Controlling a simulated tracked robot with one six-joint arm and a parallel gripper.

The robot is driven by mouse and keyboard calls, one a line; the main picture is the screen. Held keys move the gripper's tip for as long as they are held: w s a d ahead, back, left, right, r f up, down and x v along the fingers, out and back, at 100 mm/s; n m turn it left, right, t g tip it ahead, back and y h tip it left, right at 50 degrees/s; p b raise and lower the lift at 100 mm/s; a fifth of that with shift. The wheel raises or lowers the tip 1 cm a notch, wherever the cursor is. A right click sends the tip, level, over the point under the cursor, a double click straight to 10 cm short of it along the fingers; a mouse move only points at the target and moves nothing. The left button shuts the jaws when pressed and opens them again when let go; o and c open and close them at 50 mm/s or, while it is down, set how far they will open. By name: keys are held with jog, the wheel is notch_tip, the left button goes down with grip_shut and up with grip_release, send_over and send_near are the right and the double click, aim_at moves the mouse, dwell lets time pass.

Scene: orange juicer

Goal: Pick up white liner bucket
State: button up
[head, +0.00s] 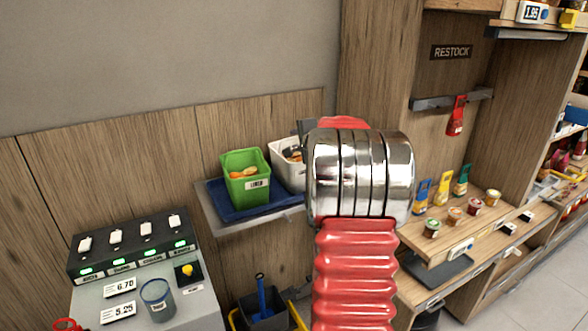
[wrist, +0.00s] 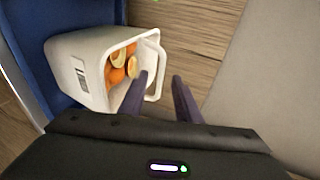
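The white bucket (head: 283,172) stands on a blue tray (head: 217,197) on a wall shelf, right of the green bucket (head: 245,186). My arm hides its right part in the head view. In the wrist view the white bucket (wrist: 78,72) lies left of centre, its open top facing right, with orange pieces inside and a label on its side. My gripper (wrist: 160,76) is open at its rim. The left finger overlaps the opening and the right finger shows past the rim. I cannot tell whether either touches. The head view hides the fingers.
The green bucket stands close beside the white one. A wood-panelled wall rises behind the shelf. A grey dispenser (head: 145,300) with a cup (head: 157,299) is at lower left. Wooden shelves (head: 455,228) with jars are at right. A dark bin (head: 262,310) stands below.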

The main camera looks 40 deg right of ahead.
aim_at(295, 138)
jog(key=shift+w+d, duration=0.1)
jog(key=shift+w, duration=0.05)
jog(key=shift+d+x, duration=0.15)
jog(key=shift+x, duration=0.8)
jog(key=shift+d+x, duration=0.2)
jog(key=shift+x, duration=0.75)
jog(key=shift+w+d+f, duration=0.2)
jog(key=shift+w+d, duration=0.05)
jog(key=shift+w, duration=0.1)
grip_shut()
dwell(0.5)
